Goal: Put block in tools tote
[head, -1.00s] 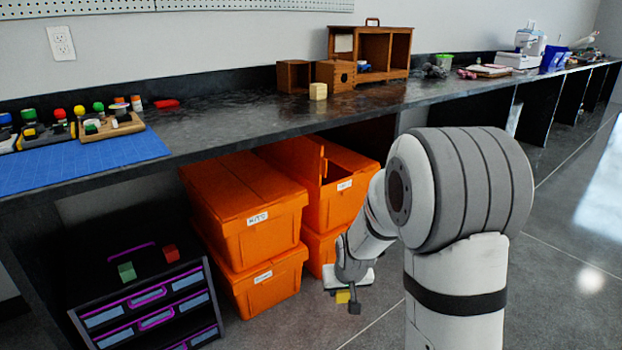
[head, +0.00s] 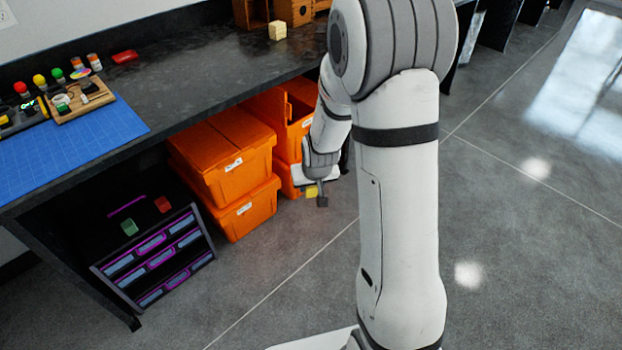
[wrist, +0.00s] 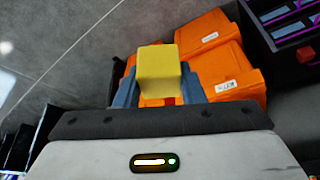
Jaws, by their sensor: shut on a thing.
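My gripper (head: 317,195) is shut on a yellow block (head: 311,192), held above the floor in front of the orange totes. In the wrist view the block (wrist: 158,72) sits between the blue-grey fingers of my gripper (wrist: 158,97). Orange totes stand stacked under the bench: a closed upper left one (head: 218,155), a lower left one (head: 248,212), an upper right one (head: 290,135) with an opening in its front, and a lower right one (head: 287,181) partly hidden by my arm. Their white labels are too small to read, so I cannot tell which is the tools tote.
A dark drawer unit (head: 160,262) with a green block (head: 129,227) and a red block (head: 163,204) on top stands left of the totes. The dark bench (head: 205,88) overhangs the totes. The grey floor (head: 270,305) in front is clear.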

